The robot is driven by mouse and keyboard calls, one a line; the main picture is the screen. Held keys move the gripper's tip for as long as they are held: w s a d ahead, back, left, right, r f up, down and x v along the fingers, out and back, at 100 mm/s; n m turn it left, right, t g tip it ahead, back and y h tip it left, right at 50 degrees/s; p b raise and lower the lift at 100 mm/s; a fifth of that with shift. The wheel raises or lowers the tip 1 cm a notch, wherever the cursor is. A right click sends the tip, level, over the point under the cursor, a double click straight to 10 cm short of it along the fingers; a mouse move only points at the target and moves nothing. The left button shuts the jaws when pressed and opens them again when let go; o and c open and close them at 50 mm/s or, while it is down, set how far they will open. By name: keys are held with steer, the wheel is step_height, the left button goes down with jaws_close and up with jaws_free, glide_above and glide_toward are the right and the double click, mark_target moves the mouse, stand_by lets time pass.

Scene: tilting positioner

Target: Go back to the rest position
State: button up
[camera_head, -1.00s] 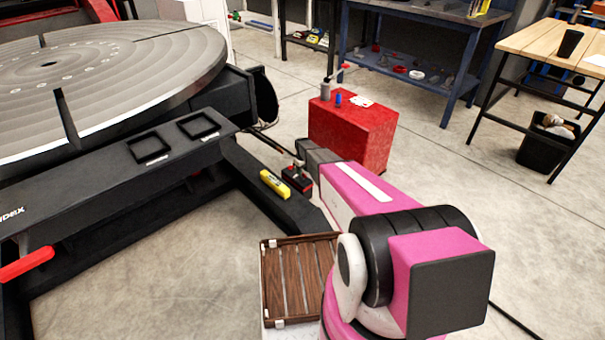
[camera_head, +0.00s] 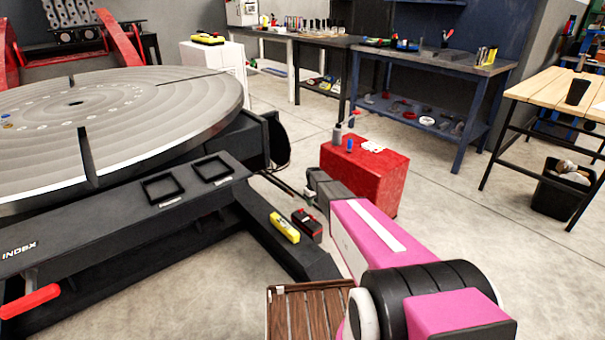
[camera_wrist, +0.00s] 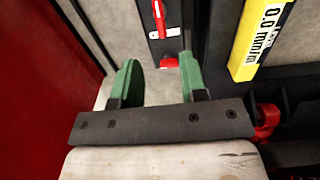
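My gripper (camera_wrist: 160,80) shows two green fingers standing apart with nothing held between them. In the head view my gripper's end (camera_head: 311,195) is small and close to a black block with red parts (camera_head: 307,225). In the wrist view this black block (camera_wrist: 163,40) with a red lever lies beyond the fingertips. A yellow level (camera_head: 284,227) lies left of the block on the black beam of the positioner; it also shows in the wrist view (camera_wrist: 262,38), marked 0.0 mm/m. My pink arm reaches forward at the lower right of the head view.
A red cabinet (camera_head: 375,180) stands just right of my gripper. The positioner's large round table (camera_head: 110,125) and its beam fill the left. A brown slatted crate (camera_head: 305,315) is near the front.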

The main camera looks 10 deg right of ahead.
steer(key=s+r+m, duration=0.2)
steer(key=s+r, duration=0.6)
steer(key=s, duration=0.6)
steer(key=s+r+m, duration=0.2)
steer(key=s+r, duration=0.5)
steer(key=s, duration=0.7)
steer(key=s+d+r+m, duration=0.1)
steer(key=s+r+m, duration=0.1)
steer(key=s+r, duration=0.6)
steer(key=s, duration=0.7)
steer(key=shift+r+m, duration=0.35)
steer(key=shift+m, duration=0.05)
steer(key=shift+d, duration=0.1)
